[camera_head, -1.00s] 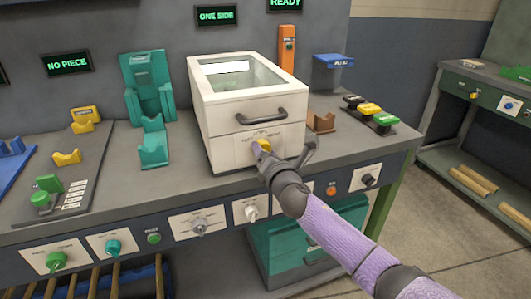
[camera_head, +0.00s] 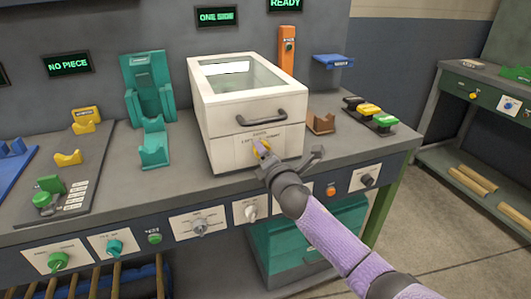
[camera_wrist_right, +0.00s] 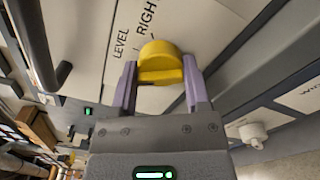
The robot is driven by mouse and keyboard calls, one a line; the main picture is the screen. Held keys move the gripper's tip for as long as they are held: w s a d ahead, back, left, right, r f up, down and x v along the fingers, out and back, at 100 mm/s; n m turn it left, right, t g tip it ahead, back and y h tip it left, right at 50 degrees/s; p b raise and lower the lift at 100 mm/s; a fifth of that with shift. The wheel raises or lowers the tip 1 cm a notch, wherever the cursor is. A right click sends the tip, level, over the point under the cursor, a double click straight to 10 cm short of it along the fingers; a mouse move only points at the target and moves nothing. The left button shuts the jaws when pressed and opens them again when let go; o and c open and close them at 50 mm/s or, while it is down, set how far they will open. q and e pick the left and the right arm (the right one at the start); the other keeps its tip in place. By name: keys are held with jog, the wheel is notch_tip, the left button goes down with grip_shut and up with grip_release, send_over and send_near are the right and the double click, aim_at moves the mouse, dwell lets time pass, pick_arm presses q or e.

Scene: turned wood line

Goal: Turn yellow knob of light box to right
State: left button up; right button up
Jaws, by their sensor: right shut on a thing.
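The white light box (camera_head: 228,139) stands on the bench, with a glass-topped lid and a dark handle on its front. Its yellow knob (camera_head: 264,146) is low on the front panel. My right gripper (camera_head: 261,150) is at the knob. In the wrist view the purple fingers of my right gripper (camera_wrist_right: 160,84) are shut on the yellow knob (camera_wrist_right: 160,60), one on each side. The words LEVEL and RIGHT show on the panel beyond the knob. The knob's exact setting cannot be told. My left gripper is not in view.
Below the box, the bench's front panel carries other knobs, including a white one (camera_head: 251,211) and a grey one (camera_head: 200,226). A brown cradle (camera_head: 321,123) and black, yellow and green blocks (camera_head: 370,109) stand to the right. A teal stand (camera_head: 148,90) is to the left.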

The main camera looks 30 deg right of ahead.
jog(key=shift+f+m+p, duration=0.1)
jog(key=shift+m+p, duration=0.2)
jog(key=shift+m, duration=1.4)
jog(key=shift+m+p, duration=0.3)
jog(key=shift+m, duration=1.8)
jog(key=shift+m+p, duration=0.45)
jog(key=shift+m, duration=0.55)
jog(key=shift+m+p, duration=0.35)
jog(key=shift+m, duration=0.85)
jog(key=shift+f+m+p, duration=0.1)
jog(key=shift+m+p, duration=0.25)
jog(key=shift+m, duration=0.75)
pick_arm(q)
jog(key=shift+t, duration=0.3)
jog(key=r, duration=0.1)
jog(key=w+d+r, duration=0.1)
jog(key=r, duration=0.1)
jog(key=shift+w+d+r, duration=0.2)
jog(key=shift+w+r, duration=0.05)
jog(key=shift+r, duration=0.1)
pick_arm(e)
jog(key=shift+m, duration=0.6)
pick_arm(q)
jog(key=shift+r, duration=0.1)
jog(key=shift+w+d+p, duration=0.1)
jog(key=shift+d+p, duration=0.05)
jog(key=shift+p, duration=0.15)
pick_arm(e)
jog(key=shift+m, duration=0.4)
